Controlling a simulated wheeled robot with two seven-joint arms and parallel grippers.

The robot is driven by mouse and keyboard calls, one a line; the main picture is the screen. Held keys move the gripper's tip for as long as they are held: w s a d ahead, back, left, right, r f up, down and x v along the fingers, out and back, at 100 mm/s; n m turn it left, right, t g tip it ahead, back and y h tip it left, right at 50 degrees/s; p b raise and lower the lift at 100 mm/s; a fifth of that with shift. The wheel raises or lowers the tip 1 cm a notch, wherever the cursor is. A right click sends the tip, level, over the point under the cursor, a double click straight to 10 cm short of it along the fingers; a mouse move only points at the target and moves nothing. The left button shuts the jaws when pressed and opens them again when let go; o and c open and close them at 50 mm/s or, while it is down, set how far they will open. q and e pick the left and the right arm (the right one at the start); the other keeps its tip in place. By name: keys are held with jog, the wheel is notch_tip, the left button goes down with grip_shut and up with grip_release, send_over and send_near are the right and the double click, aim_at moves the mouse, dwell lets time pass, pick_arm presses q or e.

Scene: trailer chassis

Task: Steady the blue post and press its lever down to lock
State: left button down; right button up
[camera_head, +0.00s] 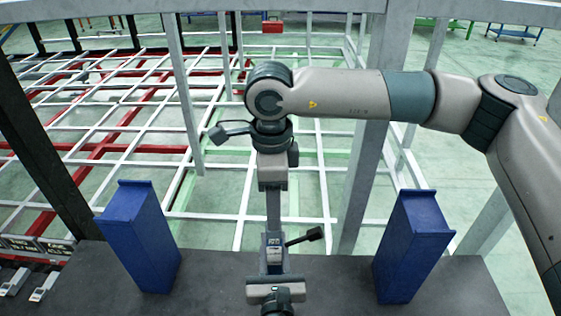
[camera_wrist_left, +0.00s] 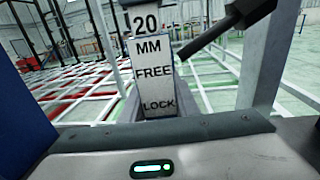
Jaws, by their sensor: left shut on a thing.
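The blue post (camera_head: 273,241) stands upright at the middle of the dark platform in the head view, between two larger blue blocks. Its black lever (camera_head: 305,237) sticks out to the right, tilted slightly up. The left wrist view shows the post's pale label (camera_wrist_left: 154,75), reading 20 MM, FREE and LOCK, and the lever (camera_wrist_left: 215,33) rising to the upper right. My left gripper (camera_head: 274,281) is shut on the post from the near side. My right gripper (camera_head: 273,217) points down from above, just over the post and left of the lever; its finger gap is hidden.
Blue blocks stand left (camera_head: 141,240) and right (camera_head: 411,247) of the post on the dark platform (camera_head: 215,275). A grey upright (camera_head: 366,150) stands behind, right of centre. White and red frame bars (camera_head: 110,125) extend behind.

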grip_shut()
jog(key=shift+s+d+r+m+h, duration=0.15)
jog(key=shift+s+d+r+m, duration=0.2)
jog(key=shift+m, duration=0.3)
jog(key=shift+s+d+r+m+h, duration=0.15)
jog(key=shift+s+r+m, duration=0.2)
jog(key=shift+m, duration=0.3)
jog(key=s+d+r+m+h, duration=0.1)
jog(key=s+d+r+m, duration=0.2)
jog(key=m, duration=0.7)
jog(key=shift+s+d+r+t+h, duration=0.3)
jog(key=shift+d+r+t+h, duration=0.1)
jog(key=shift+r, duration=0.65)
